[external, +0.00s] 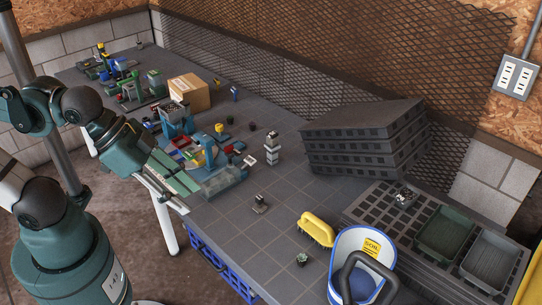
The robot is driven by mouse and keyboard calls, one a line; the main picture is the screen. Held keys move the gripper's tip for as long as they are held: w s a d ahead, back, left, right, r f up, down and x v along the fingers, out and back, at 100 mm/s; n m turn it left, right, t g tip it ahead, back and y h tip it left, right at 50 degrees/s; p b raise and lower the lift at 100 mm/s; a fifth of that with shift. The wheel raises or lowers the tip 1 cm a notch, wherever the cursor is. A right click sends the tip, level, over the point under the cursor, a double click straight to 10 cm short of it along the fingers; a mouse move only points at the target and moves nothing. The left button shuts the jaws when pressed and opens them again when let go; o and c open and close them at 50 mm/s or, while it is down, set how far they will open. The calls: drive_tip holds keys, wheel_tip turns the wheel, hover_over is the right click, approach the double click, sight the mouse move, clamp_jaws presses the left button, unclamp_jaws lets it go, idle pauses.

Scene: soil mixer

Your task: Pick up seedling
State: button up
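The seedling (302,259) is a small green plant in a little dark pot. It stands on the tiled worktable near its front edge, left of the white and blue bucket. My gripper (184,205) is at the left, over the table's front edge. It is well to the left of the seedling and apart from it. Its fingers are seen from the side against cluttered parts, so their opening is unclear. I see nothing held in it.
A yellow brush (317,229) lies just behind the seedling. The bucket (359,262) stands close on its right. Stacked black trays (365,140) are at the back.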

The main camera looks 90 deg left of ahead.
drive_tip(key=w+a+r+n+g+y, duration=0.1)
drive_tip(key=w+a+r+n, duration=0.1)
drive_tip(key=w+a, duration=0.6)
drive_tip(key=w+a+r+n+g+y, duration=0.1)
drive_tip(key=w+a+r, duration=0.3)
drive_tip(key=a, duration=0.7)
drive_tip(key=w+a+f+n+g, duration=0.1)
drive_tip(key=w+a+f, duration=0.1)
drive_tip(key=a, duration=0.6)
drive_tip(key=w+a+f+n+g, duration=0.1)
drive_tip(key=w+a+f, duration=0.1)
drive_tip(key=a, duration=0.5)
drive_tip(key=w+a+f+n, duration=0.1)
drive_tip(key=w+a+f, duration=0.15)
drive_tip(key=a, duration=0.55)
drive_tip(key=n+g+h+p, duration=0.1)
drive_tip(key=n+g+h, duration=0.15)
drive_tip(key=n, duration=0.25)
hover_over(225, 113)
drive_tip(key=shift+g+y, duration=0.25)
drive_tip(key=shift+g, duration=0.1)
drive_tip(key=f, duration=2.5)
drive_tip(key=shift+w, duration=0.25)
drive_tip(key=shift+s+a+f, duration=0.1)
drive_tip(key=shift+s, duration=0.15)
